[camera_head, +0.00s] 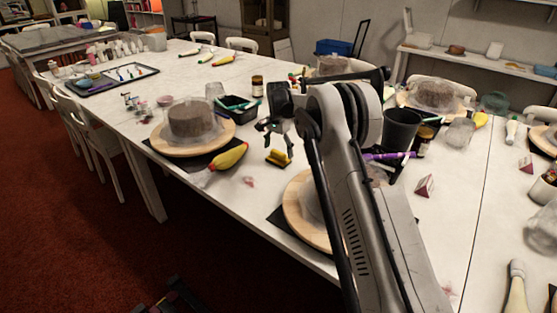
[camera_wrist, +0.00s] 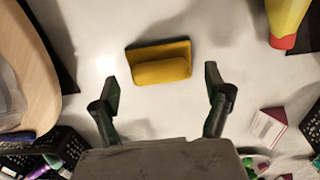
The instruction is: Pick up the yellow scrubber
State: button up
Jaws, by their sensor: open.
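The yellow scrubber (camera_head: 278,157) lies on the white table, with a black part showing in the head view. In the wrist view the yellow scrubber (camera_wrist: 160,62) lies flat beyond the fingertips, roughly centred between them, on bare table. My gripper (camera_head: 274,128) is above the scrubber in the head view. In the wrist view my gripper (camera_wrist: 163,85) is open, its two fingers wide apart with nothing between them. The scrubber is apart from the fingers.
Another turntable (camera_head: 297,218) is at front right, partly hidden by my arm. A small red-and-white box (camera_wrist: 268,126) lies near the right finger.

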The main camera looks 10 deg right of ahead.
notch_tip(320, 180, down, 2)
jog(key=shift+f, duration=0.1)
jog(key=shift+c, duration=0.5)
jog(key=c, duration=1.2)
jog(key=shift+r, duration=0.2)
notch_tip(320, 180, up, 4)
jog(key=shift+f, duration=0.1)
jog(key=s+a+r, duration=0.2)
jog(key=a, duration=0.1)
jog(key=s+a+r, duration=0.2)
jog(key=s+a, duration=0.1)
jog(key=s+a+r+p, duration=0.1)
jog(key=s+a+r, duration=0.1)
jog(key=r, duration=0.1)
jog(key=shift+s+a, duration=0.35)
jog(key=shift+a, duration=0.05)
